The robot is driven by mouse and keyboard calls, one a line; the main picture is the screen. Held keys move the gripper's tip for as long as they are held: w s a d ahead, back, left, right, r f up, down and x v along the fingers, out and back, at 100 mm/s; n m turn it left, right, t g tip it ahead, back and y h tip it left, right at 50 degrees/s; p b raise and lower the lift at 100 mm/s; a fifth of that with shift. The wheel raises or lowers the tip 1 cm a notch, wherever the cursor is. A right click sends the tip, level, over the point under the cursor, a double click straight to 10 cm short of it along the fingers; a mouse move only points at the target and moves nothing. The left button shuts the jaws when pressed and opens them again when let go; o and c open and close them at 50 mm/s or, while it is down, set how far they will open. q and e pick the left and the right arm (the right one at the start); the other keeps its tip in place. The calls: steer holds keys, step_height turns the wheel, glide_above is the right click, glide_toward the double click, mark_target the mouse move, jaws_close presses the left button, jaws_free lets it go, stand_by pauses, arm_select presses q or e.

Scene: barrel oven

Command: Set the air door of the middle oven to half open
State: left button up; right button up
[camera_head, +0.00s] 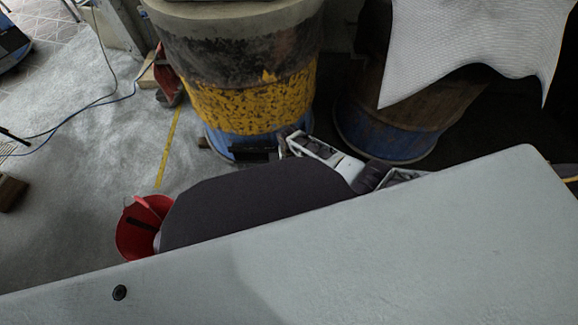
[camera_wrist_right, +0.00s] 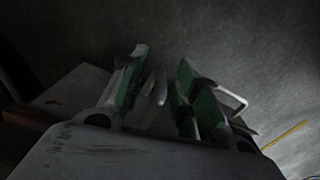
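A barrel oven (camera_head: 245,95) with a worn yellow band and a blue base stands at the top middle of the head view. A dark, flat piece (camera_head: 252,155) sits low at its base; I cannot tell whether it is the air door or how far it is open. My right gripper (camera_head: 285,146) is low beside the base, partly hidden by my own body. In the right wrist view its green-padded fingers (camera_wrist_right: 158,90) are apart, with a thin grey metal piece between them; I cannot tell whether they touch it. My left gripper is out of view.
A second rusty barrel (camera_head: 400,125) stands to the right, partly covered by a white mesh sheet (camera_head: 480,40). A red bucket (camera_head: 133,235) is on the floor at left. A blue cable (camera_head: 85,108) crosses the left floor. Open grey floor lies around a yellow strip (camera_head: 168,150).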

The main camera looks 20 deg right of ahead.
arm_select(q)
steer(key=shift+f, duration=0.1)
arm_select(e)
steer(key=shift+c, duration=0.5)
jaws_close()
steer(key=shift+a, duration=0.1)
